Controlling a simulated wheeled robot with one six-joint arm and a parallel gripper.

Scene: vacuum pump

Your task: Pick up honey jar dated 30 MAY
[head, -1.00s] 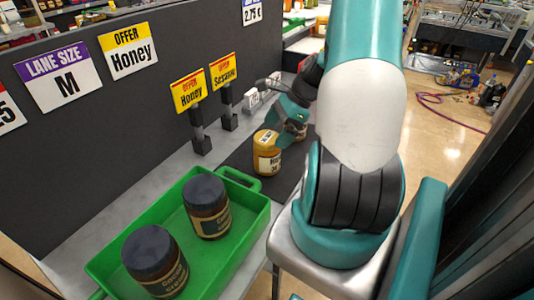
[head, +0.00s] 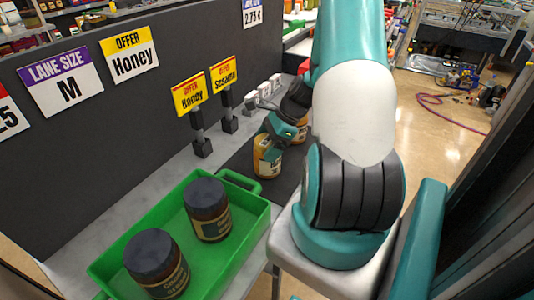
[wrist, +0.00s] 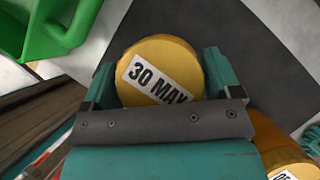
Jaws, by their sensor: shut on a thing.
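The honey jar dated 30 MAY (wrist: 158,72) has a yellow lid with a white date label, seen from above in the wrist view. It stands upright on the dark mat, and in the head view the jar (head: 267,162) is partly covered by my gripper. My gripper (wrist: 165,85) is shut on this jar, with a teal finger on each side of the lid. In the head view my gripper (head: 270,140) comes down over the jar from behind. A second yellow-lidded jar (wrist: 288,165) shows at the lower right of the wrist view, its date cut off.
A green tray (head: 110,262) holds two dark-lidded jars (head: 207,208) in front of the mat; its corner (wrist: 70,25) shows in the wrist view. Honey and Sesame sign posts (head: 200,130) stand left of the mat. A dark panel (head: 80,150) borders the counter.

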